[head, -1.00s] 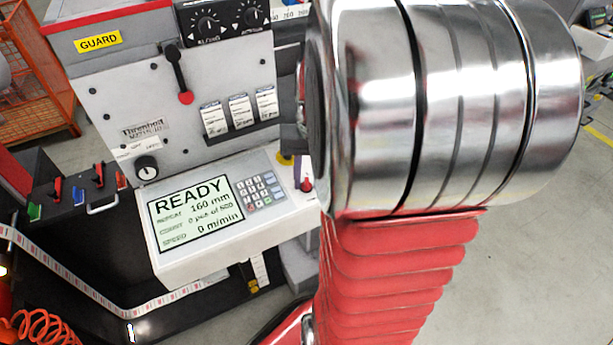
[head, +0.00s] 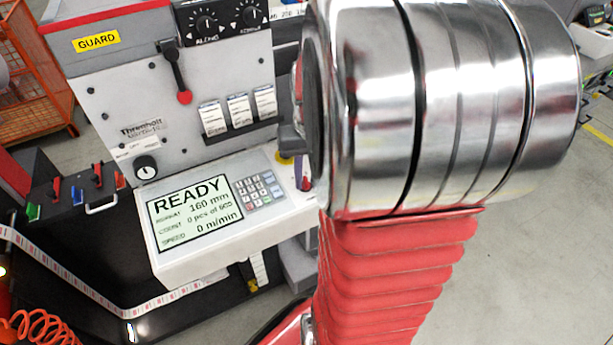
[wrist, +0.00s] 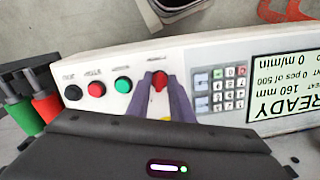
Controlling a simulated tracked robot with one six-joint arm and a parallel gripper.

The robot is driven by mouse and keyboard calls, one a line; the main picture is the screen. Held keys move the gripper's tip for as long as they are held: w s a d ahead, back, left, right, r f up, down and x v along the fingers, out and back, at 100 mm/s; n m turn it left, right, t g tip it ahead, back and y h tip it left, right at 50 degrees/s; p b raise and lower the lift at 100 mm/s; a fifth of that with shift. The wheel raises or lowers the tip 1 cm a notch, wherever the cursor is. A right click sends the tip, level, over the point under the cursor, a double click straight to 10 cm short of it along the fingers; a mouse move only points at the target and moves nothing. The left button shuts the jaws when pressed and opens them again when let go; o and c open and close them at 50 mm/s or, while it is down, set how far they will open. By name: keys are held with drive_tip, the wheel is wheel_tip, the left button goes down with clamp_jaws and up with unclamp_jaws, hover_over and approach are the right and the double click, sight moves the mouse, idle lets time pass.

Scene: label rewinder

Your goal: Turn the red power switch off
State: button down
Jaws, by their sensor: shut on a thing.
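The red power switch (wrist: 159,80) is a small red knob on a yellow plate, at the keypad end of the pale control panel (wrist: 215,55) in the wrist view. My gripper (wrist: 158,86) has its two purple fingers on either side of the knob, shut on it. In the head view my arm hides most of the gripper; a purple fingertip (head: 304,170) shows at the panel's right end. The panel's display (head: 195,205) reads READY, 160 mm and 0 m/min.
Green (wrist: 123,84), red (wrist: 96,89) and black (wrist: 72,92) round controls sit in a row beside the switch. The keypad (wrist: 220,88) is on its other side. A black lever with a red ball (head: 184,97) stands above the panel.

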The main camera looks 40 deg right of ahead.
sight(305, 186)
drive_tip(key=n, duration=0.5)
drive_tip(key=shift+w+h, duration=0.1)
drive_tip(key=shift+h, duration=0.3)
drive_tip(key=shift+n, duration=1.6)
drive_tip(key=c, duration=1.9)
unclamp_jaws()
drive_tip(key=shift+o, duration=0.2)
wheel_tip(305, 186, up, 14)
drive_tip(key=shift+a+f, duration=0.15)
drive_tip(key=shift+a, duration=0.25)
